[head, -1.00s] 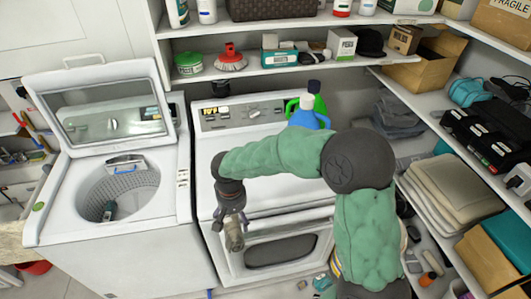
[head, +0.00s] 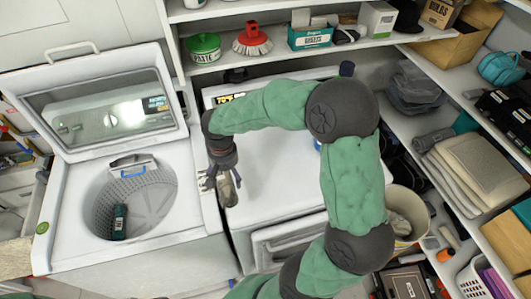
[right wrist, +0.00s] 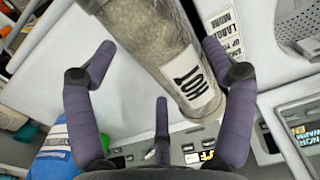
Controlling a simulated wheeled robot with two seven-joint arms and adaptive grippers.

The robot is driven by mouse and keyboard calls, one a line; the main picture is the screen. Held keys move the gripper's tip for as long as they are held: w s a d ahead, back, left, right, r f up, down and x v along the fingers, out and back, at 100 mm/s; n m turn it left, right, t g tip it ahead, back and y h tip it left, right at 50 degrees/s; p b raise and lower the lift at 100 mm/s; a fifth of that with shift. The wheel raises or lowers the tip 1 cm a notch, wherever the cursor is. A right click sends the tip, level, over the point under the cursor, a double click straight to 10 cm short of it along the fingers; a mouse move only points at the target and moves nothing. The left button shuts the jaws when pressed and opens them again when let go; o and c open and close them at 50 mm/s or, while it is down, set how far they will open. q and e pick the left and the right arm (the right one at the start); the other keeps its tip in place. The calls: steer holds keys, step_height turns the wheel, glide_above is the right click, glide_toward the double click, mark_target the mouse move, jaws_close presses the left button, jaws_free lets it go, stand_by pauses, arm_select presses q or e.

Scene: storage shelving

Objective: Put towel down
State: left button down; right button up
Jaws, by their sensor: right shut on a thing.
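A grey-beige rolled towel (head: 229,192) with a white label hangs tilted in my right gripper (head: 222,180), above the left part of the dryer top (head: 275,190). In the right wrist view the towel (right wrist: 150,40) runs from the top edge towards the middle, beyond the spread purple-grey fingers of the right gripper (right wrist: 160,85). The grip contact is hard to see. To the left, the washer (head: 185,190) has its lid raised. My left gripper is not in view.
A dark bottle (head: 120,222) lies in the washer drum. The right shelf carries a grey roll (head: 433,140) and folded cloths (head: 470,165). A bin (head: 405,215) stands right of the dryer. The dryer top near the towel looks clear; my arm hides part of it.

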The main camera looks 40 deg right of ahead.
steer(key=w+d+f, duration=0.1)
steer(key=d+f, duration=0.1)
steer(key=d, duration=0.1)
steer(key=w+d+f, duration=0.2)
steer(key=d+f, duration=0.1)
steer(key=d, duration=0.1)
steer(key=w+d+f, duration=0.2)
steer(key=d+f, duration=0.1)
steer(key=shift+d+f, duration=0.25)
steer(key=shift+d, duration=0.15)
steer(key=shift+d+f, duration=0.25)
steer(key=shift+f, duration=0.05)
steer(key=shift+w+d+f, duration=0.1)
steer(key=shift+f, duration=1.6)
steer(key=shift+f, duration=0.1)
steer(key=o, duration=1.3)
step_height(320, 180, up, 12)
steer(key=shift+r+p, duration=0.1)
steer(key=shift+p, duration=0.2)
